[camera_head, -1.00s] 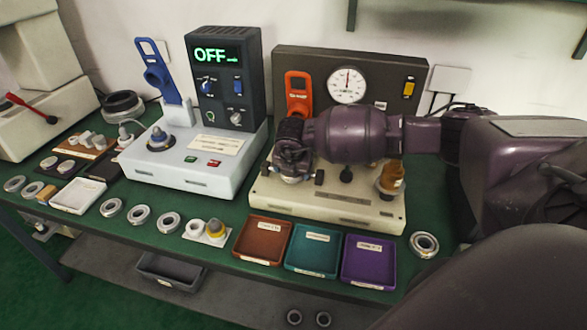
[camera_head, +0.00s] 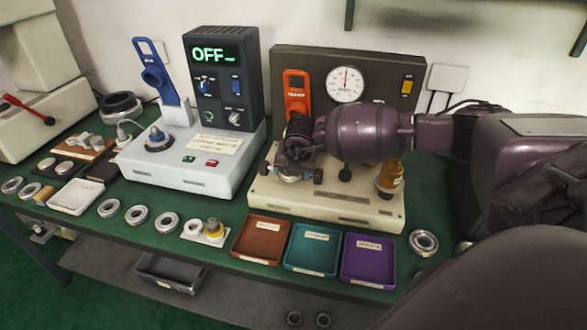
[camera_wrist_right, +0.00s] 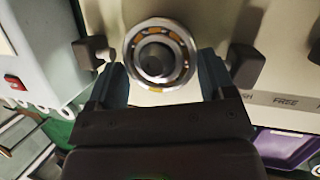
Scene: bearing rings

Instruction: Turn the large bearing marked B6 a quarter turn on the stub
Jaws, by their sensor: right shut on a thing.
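A large bearing (camera_wrist_right: 158,54) with a steel outer ring and tan-and-silver rolling parts sits around a dark round stub (camera_wrist_right: 155,58) on the cream test stand. No B6 mark is readable. My right gripper (camera_wrist_right: 161,66) has one finger on each side of the bearing and is shut on it. In the head view my right gripper (camera_head: 297,155) covers most of the bearing (camera_head: 290,178), at the left part of the stand (camera_head: 325,203). My left gripper is not in view.
Dark knobs flank the bearing on the stand. A dial gauge (camera_head: 345,84) and an orange device (camera_head: 297,92) are behind. An amber-topped part (camera_head: 389,178) stands at the right. Brown (camera_head: 262,240), teal (camera_head: 312,249) and purple (camera_head: 368,261) trays lie in front. A loose bearing (camera_head: 424,243) lies at right.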

